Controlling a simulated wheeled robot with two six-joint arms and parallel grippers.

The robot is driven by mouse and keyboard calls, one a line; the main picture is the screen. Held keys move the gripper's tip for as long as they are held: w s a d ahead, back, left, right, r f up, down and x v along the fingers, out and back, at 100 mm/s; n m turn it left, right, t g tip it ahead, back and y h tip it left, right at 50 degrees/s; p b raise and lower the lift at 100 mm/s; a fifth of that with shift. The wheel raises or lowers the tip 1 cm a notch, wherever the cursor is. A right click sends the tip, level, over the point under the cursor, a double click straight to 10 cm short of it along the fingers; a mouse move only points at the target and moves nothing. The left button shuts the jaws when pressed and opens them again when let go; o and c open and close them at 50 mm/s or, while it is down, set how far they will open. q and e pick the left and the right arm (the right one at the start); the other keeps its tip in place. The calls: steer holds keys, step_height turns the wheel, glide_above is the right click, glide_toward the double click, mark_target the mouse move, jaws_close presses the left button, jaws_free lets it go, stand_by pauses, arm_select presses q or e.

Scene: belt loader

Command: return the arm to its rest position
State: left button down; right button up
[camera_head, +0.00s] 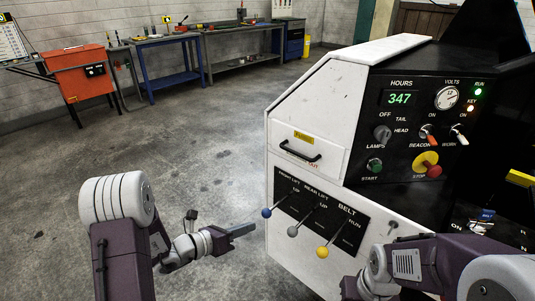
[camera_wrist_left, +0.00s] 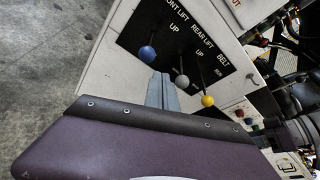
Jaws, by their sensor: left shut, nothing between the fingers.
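My left gripper (camera_head: 243,229) is shut and empty, held in the air just left of the loader's white side panel. In the left wrist view its closed fingers (camera_wrist_left: 162,92) show in front of the lever panel, near the blue and grey knobs; I cannot tell the gap exactly. The lever panel carries a blue-knobbed front lift lever (camera_head: 267,212), a grey-knobbed rear lift lever (camera_head: 292,231) and a yellow-knobbed belt lever (camera_head: 322,252).
The loader's control panel (camera_head: 400,150) has a lit 347 hours display, switches, a green start button and a red stop button (camera_head: 434,171). An orange cabinet (camera_head: 80,80) and workbenches (camera_head: 165,60) stand along the back wall. The concrete floor on the left is clear.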

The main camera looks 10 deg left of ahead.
arm_select(q)
steer(key=d+r+m+g+h, duration=0.1)
steer(key=d+r+m, duration=0.2)
steer(key=d+r, duration=0.15)
steer(key=s+d+m+g, duration=0.7)
steer(key=s+m, duration=0.1)
steer(key=s, duration=0.4)
steer(key=s+a+f+m+g+y, duration=0.3)
steer(key=s+a+f+m+y, duration=0.35)
steer(key=s+m, duration=0.45)
steer(key=w+a+m+t+y+p, duration=0.2)
steer(key=w+a+m+y, duration=0.3)
steer(key=a+m, duration=0.6)
step_height(320, 180, up, 17)
steer(key=p, duration=1.6)
steer(key=shift+s+p, duration=0.2)
steer(key=shift+p, duration=0.1)
